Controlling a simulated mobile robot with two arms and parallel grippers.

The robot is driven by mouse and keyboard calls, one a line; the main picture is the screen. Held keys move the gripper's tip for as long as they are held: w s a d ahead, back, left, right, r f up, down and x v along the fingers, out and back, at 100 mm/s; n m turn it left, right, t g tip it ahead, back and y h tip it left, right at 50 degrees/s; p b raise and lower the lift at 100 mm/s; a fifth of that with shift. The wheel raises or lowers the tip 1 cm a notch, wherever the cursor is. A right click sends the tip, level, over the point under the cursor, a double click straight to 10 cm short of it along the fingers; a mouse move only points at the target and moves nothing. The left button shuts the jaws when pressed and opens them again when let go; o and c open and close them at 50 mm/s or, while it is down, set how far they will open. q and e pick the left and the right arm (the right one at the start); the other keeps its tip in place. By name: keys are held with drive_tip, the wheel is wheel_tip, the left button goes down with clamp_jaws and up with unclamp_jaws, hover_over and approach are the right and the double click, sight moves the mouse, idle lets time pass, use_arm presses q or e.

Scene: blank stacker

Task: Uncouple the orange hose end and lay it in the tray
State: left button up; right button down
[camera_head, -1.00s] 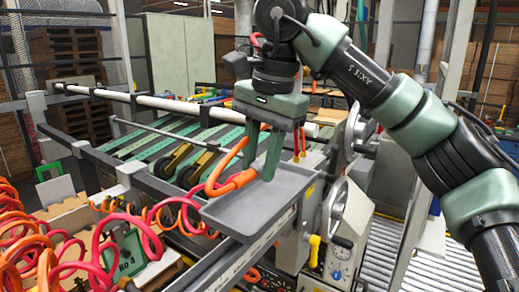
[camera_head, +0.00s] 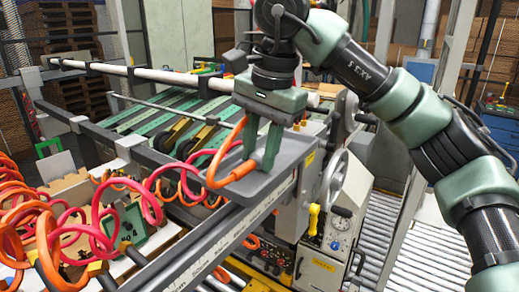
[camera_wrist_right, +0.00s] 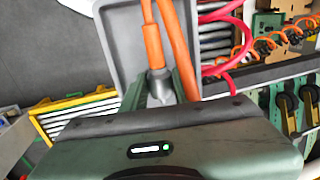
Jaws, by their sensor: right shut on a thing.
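My right gripper (camera_head: 260,158) points down over the grey tray (camera_head: 292,152) in the head view. It is shut on the orange hose end (camera_head: 238,173), which lies across low between the fingers. In the right wrist view the orange hose end (camera_wrist_right: 153,48) runs between the fingers to a grey fitting (camera_wrist_right: 160,85), with the tray (camera_wrist_right: 125,45) behind it. The orange hose loops up and back from this end. I cannot tell whether the hose end touches the tray floor. My left gripper is not in view.
Coiled pink and orange hoses (camera_head: 103,222) crowd the left front. A grey rail (camera_head: 200,250) runs along the tray's near side. A machine with a handwheel (camera_head: 330,185) and a yellow handle (camera_head: 313,220) stands to the right. Green slats (camera_head: 165,125) lie behind the tray.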

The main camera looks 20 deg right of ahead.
drive_tip(key=c, duration=1)
unclamp_jaws()
drive_tip(key=shift+c, duration=1.4)
drive_tip(key=shift+r+p, duration=1)
drive_tip(key=shift+r, duration=3.5)
